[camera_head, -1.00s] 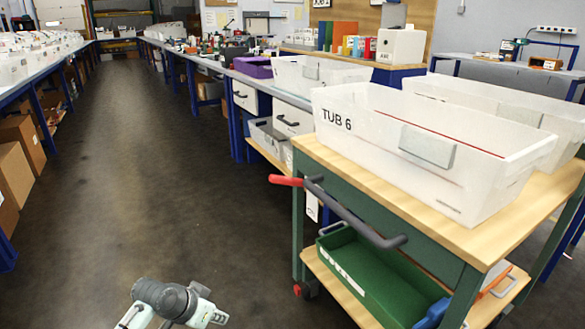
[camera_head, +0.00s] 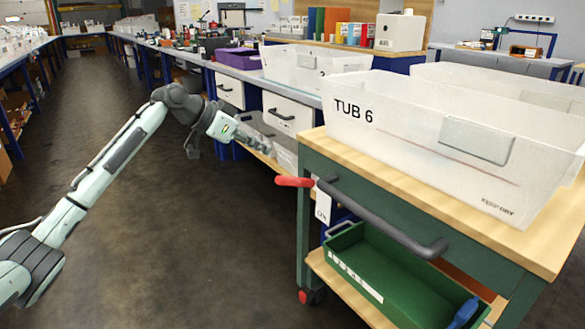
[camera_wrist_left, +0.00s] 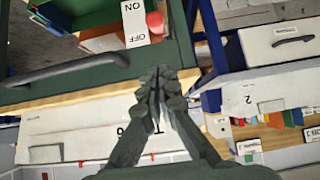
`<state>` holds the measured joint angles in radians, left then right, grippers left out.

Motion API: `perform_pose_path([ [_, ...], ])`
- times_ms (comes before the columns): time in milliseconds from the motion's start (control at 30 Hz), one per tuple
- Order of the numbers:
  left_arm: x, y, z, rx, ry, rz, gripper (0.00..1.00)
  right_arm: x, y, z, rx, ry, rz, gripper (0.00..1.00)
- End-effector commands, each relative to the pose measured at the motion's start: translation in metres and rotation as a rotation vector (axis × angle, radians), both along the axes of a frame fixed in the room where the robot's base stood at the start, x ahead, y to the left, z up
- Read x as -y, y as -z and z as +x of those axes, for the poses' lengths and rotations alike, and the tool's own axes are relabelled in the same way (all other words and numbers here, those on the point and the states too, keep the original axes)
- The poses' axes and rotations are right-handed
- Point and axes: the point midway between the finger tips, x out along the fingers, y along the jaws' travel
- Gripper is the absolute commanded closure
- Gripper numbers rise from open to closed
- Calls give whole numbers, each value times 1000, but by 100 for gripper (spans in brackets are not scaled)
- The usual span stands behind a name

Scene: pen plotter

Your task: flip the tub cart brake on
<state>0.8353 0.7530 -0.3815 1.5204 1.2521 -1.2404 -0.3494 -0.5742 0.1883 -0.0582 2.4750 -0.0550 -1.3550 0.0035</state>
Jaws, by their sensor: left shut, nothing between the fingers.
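The tub cart (camera_head: 420,198) has a wooden top and a green frame, and stands at the right in the head view. Its red brake lever (camera_head: 294,181) sticks out to the left at the near corner, beside a white tag (camera_head: 322,208). In the left wrist view the red lever (camera_wrist_left: 155,22) is next to the ON/OFF label (camera_wrist_left: 136,22), which appears upside down. I cannot tell which setting the lever is in. My left gripper (camera_head: 264,147) is shut and empty, apart from the lever, above and left of it in the head view. My right gripper is out of view.
A grey handle bar (camera_head: 385,222) runs along the cart's front. The tub marked TUB 6 (camera_head: 395,120) stands on top, and a green tray (camera_head: 365,265) is on the lower shelf. A workbench (camera_head: 215,70) lies behind. The floor at left is clear.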

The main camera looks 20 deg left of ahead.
Motion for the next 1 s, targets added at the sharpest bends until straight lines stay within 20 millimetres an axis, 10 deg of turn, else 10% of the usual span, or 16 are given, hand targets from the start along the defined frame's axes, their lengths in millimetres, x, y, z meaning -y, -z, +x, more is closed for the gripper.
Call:
perform_pose_path([
  [567, -2, -12, 4, 13, 6, -9, 100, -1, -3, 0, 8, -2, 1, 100],
  [1000, 37, 36, 53, 12, 7, -11, 100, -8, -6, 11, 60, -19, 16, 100],
])
